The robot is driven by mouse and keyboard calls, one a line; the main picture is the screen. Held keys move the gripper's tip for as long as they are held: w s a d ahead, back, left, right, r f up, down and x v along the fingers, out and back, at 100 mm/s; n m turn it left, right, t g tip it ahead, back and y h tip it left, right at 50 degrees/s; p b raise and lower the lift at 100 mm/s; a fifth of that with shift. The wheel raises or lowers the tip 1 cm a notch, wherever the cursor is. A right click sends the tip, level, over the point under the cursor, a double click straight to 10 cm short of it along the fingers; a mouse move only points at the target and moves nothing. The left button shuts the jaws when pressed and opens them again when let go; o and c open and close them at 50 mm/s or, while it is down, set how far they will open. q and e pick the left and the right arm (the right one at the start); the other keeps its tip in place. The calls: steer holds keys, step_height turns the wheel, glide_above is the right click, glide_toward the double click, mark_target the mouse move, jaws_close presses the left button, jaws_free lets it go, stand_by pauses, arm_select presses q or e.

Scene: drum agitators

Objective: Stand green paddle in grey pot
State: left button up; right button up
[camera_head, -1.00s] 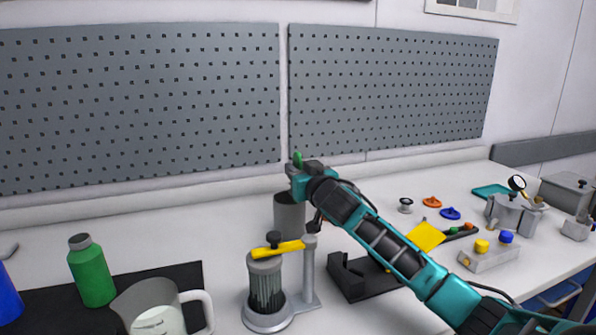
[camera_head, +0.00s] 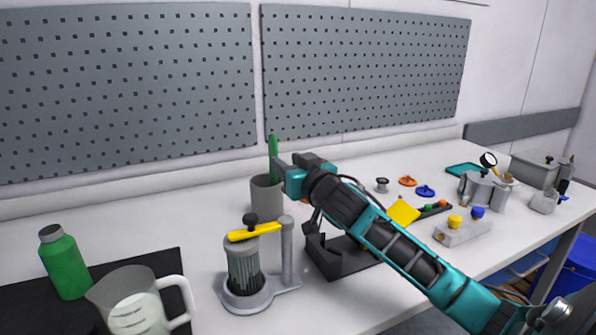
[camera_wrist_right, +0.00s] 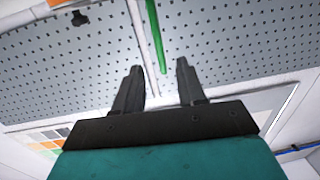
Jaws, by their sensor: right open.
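The green paddle (camera_head: 273,150) stands upright, with its upper part rising above the rim of the grey pot (camera_head: 267,196); its lower end is hidden inside the pot. My right gripper (camera_head: 281,166) is beside the paddle, just to its right and above the pot's right side. In the right wrist view the two fingers (camera_wrist_right: 158,85) are apart, and the green paddle (camera_wrist_right: 156,38) shows beyond their tips with nothing held between them. My left gripper is not in view.
A black holder (camera_head: 331,262) is beneath my right arm. A measuring jug (camera_head: 136,305) and green bottle (camera_head: 65,264) are at left. Several small parts lie at right.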

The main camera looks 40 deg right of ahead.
steer(key=shift+s+a, duration=0.15)
steer(key=shift+s, duration=0.85)
steer(key=shift+s+a, duration=0.15)
steer(key=shift+s, duration=0.8)
